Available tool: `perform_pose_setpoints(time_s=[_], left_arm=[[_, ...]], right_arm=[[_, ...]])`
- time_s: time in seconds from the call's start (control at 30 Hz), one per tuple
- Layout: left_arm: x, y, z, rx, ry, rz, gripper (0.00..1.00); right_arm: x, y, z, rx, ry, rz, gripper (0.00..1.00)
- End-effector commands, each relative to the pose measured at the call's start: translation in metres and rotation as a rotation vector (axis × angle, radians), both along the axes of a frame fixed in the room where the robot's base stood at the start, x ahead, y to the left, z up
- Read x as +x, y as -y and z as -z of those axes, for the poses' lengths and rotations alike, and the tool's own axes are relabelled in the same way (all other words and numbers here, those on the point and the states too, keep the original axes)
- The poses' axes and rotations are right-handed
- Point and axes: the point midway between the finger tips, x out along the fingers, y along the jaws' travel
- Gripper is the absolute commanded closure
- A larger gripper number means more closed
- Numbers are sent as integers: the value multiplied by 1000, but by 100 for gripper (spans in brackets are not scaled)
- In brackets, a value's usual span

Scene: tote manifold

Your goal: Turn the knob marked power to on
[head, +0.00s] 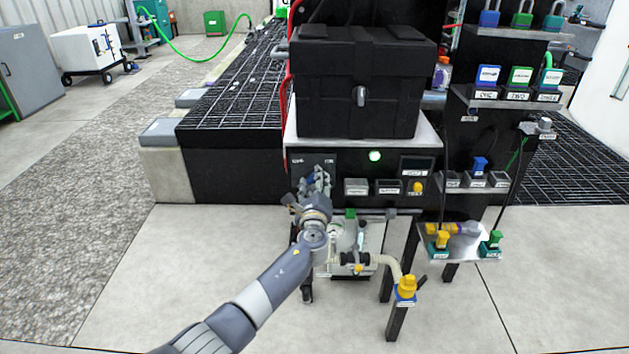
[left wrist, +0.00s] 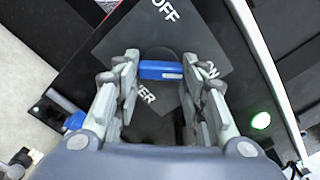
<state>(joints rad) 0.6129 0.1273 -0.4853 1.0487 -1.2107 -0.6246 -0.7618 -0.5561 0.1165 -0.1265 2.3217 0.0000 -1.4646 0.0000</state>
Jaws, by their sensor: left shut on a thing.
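The power knob is a blue bar handle (left wrist: 161,70) on a dark panel plate (left wrist: 122,47) in the left wrist view. White letters on the plate read OFF and ON, and the ends of a third word, seemingly POWER, show below. The bar lies across the picture between my two fingers. My left gripper (left wrist: 160,78) is shut on the bar, one finger at each end. In the head view my left gripper (head: 316,182) is at the left part of the black control panel (head: 340,168) and hides most of the knob. My right gripper is not in view.
A lit green lamp (head: 375,156) and a yellow knob (head: 417,187) sit right of the gripper on the panel. A black case (head: 355,85) stands above it. Hoses and a yellow valve (head: 406,287) are below right. Open floor lies to the left.

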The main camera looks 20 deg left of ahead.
Motion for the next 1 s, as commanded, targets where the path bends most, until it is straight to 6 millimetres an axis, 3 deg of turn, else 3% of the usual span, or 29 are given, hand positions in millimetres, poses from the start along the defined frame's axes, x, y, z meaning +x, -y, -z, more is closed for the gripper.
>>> perform_pose_setpoints(time_s=[0.57,0.6,0.67,1.0], left_arm=[[-1,0,2,31,-12,0,86],[-1,0,2,31,-12,0,55],[-1,0,2,30,-12,0,42],[-1,0,1,27,-9,0,42]], right_arm=[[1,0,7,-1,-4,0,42],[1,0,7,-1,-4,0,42],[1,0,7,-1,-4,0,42],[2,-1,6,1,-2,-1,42]])
